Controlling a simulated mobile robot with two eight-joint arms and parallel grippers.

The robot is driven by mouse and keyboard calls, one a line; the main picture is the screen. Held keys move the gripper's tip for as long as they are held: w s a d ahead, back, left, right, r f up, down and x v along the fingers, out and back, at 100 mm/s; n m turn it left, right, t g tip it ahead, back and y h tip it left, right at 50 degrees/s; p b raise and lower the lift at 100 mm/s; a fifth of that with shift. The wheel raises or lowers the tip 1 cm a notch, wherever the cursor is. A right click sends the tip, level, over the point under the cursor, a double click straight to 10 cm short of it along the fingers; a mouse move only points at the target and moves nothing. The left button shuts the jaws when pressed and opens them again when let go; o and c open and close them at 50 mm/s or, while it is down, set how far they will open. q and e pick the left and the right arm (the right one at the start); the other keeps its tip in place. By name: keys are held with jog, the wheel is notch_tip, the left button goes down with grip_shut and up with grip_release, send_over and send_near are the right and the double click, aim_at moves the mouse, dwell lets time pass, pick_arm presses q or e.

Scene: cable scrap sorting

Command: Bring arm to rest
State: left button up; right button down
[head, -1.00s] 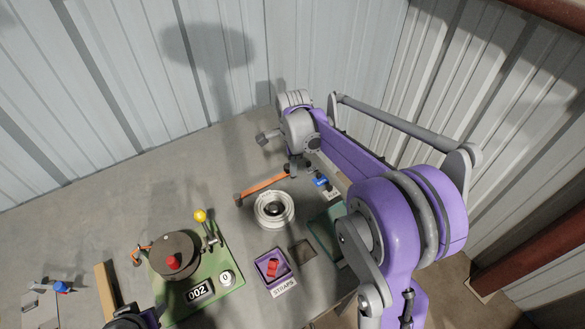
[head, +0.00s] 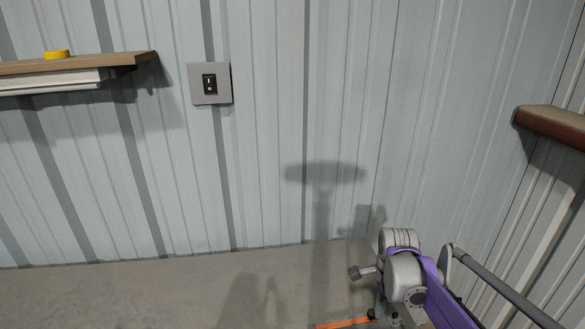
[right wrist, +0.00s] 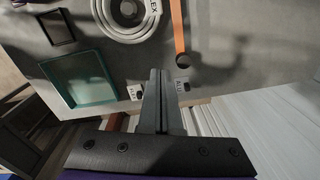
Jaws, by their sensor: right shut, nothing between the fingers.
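My right arm, purple and grey, comes in at the lower right of the head view. Its gripper (head: 384,312) points down near the bottom edge, above the grey worktop (head: 150,295). In the right wrist view the gripper's two fingers (right wrist: 161,78) lie together with nothing between them. My left gripper is in neither view.
A white coil (right wrist: 128,14), an orange strip (right wrist: 178,28) and a small dark tray (right wrist: 57,27) lie near the gripper. Corrugated wall panels stand behind the worktop. A wall switch (head: 210,84) and a shelf (head: 80,64) with a yellow roll (head: 57,55) are at upper left.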

jog(key=s+a+n+t, duration=0.2)
jog(key=s+a+n, duration=0.2)
jog(key=s+n, duration=0.5)
jog(key=s+a+f+n+t, duration=0.1)
jog(key=s+a+n+t, duration=0.2)
jog(key=s+n, duration=0.7)
jog(key=shift+a+f+n+t, duration=0.15)
jog(key=shift+a+n+t, duration=0.15)
jog(key=shift+a+n, duration=0.4)
